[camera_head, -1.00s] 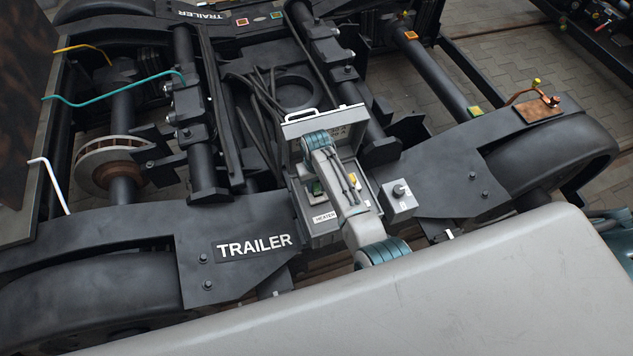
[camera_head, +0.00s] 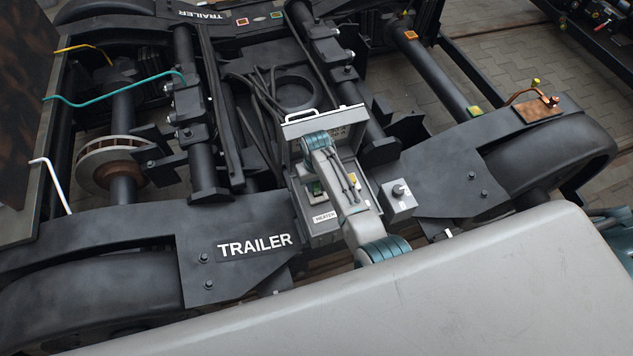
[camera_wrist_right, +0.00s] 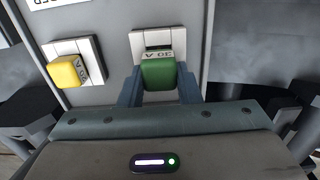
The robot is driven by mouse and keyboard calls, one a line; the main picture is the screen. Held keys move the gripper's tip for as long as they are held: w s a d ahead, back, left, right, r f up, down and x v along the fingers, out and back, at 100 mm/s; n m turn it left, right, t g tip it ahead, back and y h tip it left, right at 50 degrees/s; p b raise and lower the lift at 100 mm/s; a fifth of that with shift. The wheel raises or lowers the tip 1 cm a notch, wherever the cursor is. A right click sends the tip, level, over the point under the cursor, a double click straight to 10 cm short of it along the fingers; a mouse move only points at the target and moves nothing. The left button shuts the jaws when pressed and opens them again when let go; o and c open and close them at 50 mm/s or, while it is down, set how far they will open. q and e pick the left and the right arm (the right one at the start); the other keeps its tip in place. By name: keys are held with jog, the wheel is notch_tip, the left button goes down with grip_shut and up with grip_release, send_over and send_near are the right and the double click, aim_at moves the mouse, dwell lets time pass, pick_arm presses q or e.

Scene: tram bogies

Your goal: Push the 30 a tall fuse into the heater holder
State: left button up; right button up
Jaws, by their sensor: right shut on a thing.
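The green fuse marked 30 A (camera_wrist_right: 159,73) is between the two fingers of my right gripper (camera_wrist_right: 158,88) in the right wrist view. The gripper is shut on it. The fuse is at a white holder (camera_wrist_right: 138,39) with a dark slot, part of which shows beyond the fuse. How deep the fuse sits in the slot I cannot tell. In the head view my right arm reaches over the grey box with the HEATER label (camera_head: 324,217) and covers part of it. A green block (camera_head: 317,188) shows beside the arm. My left gripper is not in view.
A yellow fuse (camera_wrist_right: 67,71) sits in a neighbouring white holder, close beside my gripper. The box's raised lid (camera_head: 300,128) stands behind my wrist. A small grey switch box (camera_head: 398,201) is to the right. Dark bogie frame parts surround the box.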

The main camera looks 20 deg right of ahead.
jog(key=shift+p, duration=0.3)
dwell(0.5)
jog(key=shift+f+b, duration=0.3)
jog(key=shift+f, duration=0.2)
dwell(0.4)
jog(key=o, duration=1.1)
notch_tip(320, 180, up, 11)
jog(key=shift+f+b, duration=0.1)
jog(key=shift+b, duration=0.25)
